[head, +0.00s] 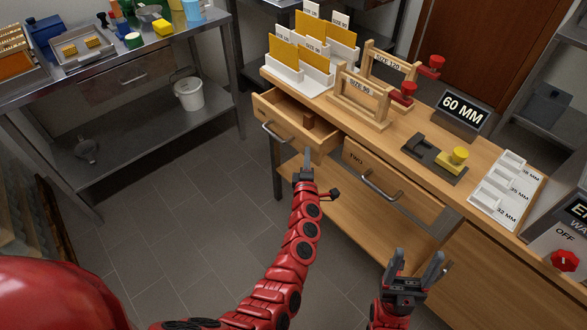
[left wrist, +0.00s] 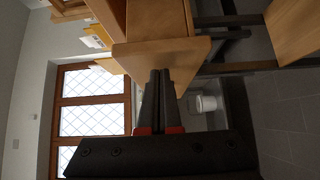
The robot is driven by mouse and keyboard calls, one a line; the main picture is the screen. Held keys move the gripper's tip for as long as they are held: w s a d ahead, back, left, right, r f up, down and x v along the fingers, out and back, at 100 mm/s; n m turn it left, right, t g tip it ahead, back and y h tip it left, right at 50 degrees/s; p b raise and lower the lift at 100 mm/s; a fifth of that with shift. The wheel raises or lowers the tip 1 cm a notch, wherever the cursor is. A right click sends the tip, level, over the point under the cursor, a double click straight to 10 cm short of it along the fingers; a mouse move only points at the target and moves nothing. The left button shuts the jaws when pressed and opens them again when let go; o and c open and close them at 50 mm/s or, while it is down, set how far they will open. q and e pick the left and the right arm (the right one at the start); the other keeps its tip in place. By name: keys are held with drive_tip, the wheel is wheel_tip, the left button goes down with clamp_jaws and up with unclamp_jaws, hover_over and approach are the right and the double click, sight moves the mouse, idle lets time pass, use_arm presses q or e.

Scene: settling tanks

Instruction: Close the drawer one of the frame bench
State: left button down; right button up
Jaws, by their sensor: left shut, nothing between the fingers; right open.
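Drawer one (head: 318,142) of the wooden frame bench (head: 405,117) stands pulled out at the bench's left end, with its bar handle (head: 275,133) on the front. A small brown block (head: 309,121) shows inside. My left gripper (head: 308,152) is shut and empty, its fingertips at the right part of the drawer front. In the left wrist view, the shut fingers (left wrist: 160,74) overlap a wooden panel (left wrist: 150,52), seemingly the drawer front; I cannot tell whether they touch it. My right gripper (head: 417,262) is open and empty, low in front of the bench.
A second drawer marked TWO (head: 372,168) is shut, right of drawer one, with its handle (head: 381,189) sticking out. The bench top carries card holders, wooden frames and a 60 MM display (head: 465,107). A metal table (head: 110,75) stands at left; the floor between is clear.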

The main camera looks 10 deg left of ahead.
sight(326, 145)
use_arm(q)
drive_tip(key=w+d+b, duration=0.1)
drive_tip(key=w, duration=0.1)
drive_tip(key=w+d+b, duration=0.1)
drive_tip(key=w+d, duration=0.1)
drive_tip(key=w+d+b, duration=0.1)
drive_tip(key=w, duration=0.1)
drive_tip(key=shift+d+f, duration=0.1)
drive_tip(key=shift+d, duration=0.3)
drive_tip(key=shift+w+d+b, duration=0.1)
drive_tip(key=shift+w+b, duration=0.1)
drive_tip(key=shift+b, duration=0.15)
drive_tip(key=shift+d+r, duration=0.1)
drive_tip(key=shift+r, duration=0.2)
drive_tip(key=shift+r, duration=0.1)
